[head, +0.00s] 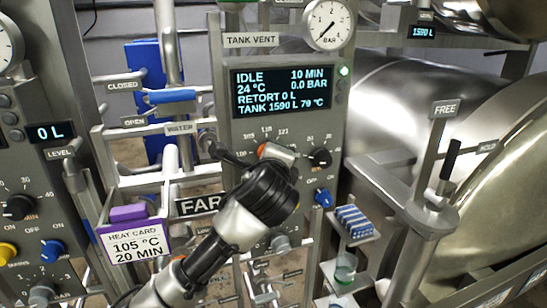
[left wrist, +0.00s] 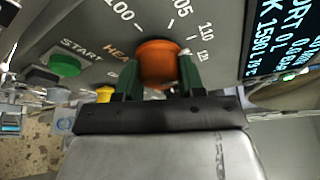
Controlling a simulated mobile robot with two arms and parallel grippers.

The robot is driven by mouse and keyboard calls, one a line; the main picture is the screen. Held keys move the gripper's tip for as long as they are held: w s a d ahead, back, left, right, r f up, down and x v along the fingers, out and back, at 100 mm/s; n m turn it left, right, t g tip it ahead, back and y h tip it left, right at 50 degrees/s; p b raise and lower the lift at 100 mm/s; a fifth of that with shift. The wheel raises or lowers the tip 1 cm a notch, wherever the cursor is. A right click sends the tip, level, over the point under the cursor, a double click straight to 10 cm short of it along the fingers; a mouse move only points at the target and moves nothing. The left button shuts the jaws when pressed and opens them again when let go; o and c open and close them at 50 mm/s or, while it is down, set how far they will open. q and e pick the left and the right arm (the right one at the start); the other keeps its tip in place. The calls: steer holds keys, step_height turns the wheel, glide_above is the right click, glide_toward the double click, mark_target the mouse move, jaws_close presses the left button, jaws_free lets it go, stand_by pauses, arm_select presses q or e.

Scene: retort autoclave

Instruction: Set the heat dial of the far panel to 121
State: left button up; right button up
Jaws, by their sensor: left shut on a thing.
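The far panel (head: 232,130) stands in the middle of the head view, with a FAR sign (head: 197,205) beside it. Its orange heat dial (head: 277,152) is partly hidden by my left gripper (head: 252,163). In the left wrist view, the heat dial (left wrist: 160,62) sits between the two green fingers of my left gripper (left wrist: 160,80), which is shut on it. Marks 100, 105, 110 and 121 curve around the dial. I cannot tell which mark it points to. My right gripper is not in view.
The panel's display (head: 281,90) reads IDLE, 24 °C, 10 MIN. A black knob (head: 320,157) and a blue knob (head: 323,197) are right of the dial. A green START button (left wrist: 64,65) is nearby. A heat card (head: 138,244) reads 105 °C, 20 MIN.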

arm_select(q)
steer(key=m, duration=0.1)
steer(key=m+g+y, duration=0.1)
steer(key=shift+a+r+m, duration=0.15)
steer(key=shift+m, duration=0.25)
steer(key=shift+m+g+y, duration=0.5)
steer(key=shift+m+y, duration=0.1)
steer(key=shift+m, duration=0.7)
steer(key=o, duration=0.6)
steer(key=shift+c, duration=0.2)
steer(key=o, duration=0.4)
steer(key=shift+w+f, duration=0.15)
steer(key=shift+f, duration=0.05)
